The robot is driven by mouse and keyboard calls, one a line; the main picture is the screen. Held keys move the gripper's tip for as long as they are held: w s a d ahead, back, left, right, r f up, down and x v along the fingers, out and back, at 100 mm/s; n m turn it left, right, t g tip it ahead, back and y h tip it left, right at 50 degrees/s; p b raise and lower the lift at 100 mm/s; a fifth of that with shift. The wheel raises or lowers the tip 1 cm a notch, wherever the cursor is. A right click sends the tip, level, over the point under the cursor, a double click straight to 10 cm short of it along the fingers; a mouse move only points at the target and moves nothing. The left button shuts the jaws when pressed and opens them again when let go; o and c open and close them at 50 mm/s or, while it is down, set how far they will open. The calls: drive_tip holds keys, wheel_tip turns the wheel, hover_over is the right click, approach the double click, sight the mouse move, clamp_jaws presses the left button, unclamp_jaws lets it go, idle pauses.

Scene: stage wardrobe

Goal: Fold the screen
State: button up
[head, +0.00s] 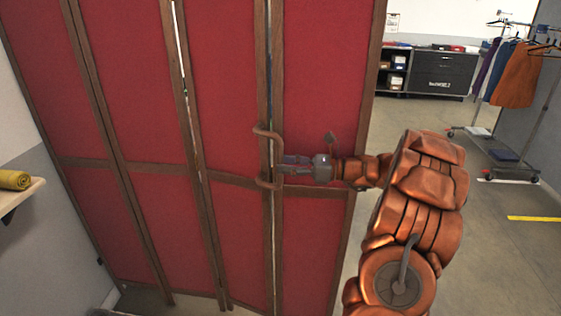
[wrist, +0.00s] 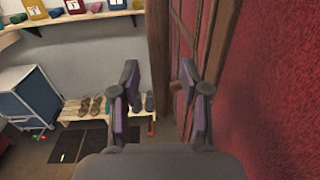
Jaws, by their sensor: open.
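The folding screen (head: 230,80) has tall red panels in brown wooden frames and spans the left and middle of the head view. Narrow gaps show between its panels. A brown bow-shaped handle (head: 268,132) stands out from a frame post near the right-hand panel. My gripper (head: 283,165) is level with the handle's middle, close beside it; I cannot tell whether they touch. In the wrist view my gripper (wrist: 160,88) has its two fingers spread, with the screen's red panel (wrist: 280,90) along the right. A small brown piece shows beside the right finger, perhaps the handle.
A wall shelf (head: 22,192) with a yellow roll is at the left. A clothes rack (head: 543,100) and a dark cabinet (head: 440,75) stand at the back right. The wrist view shows a low shoe bench (wrist: 85,110) and a blue-grey cabinet (wrist: 30,95). Floor at the right is open.

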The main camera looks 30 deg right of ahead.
drive_tip(key=shift+x, duration=1.05)
clamp_jaws()
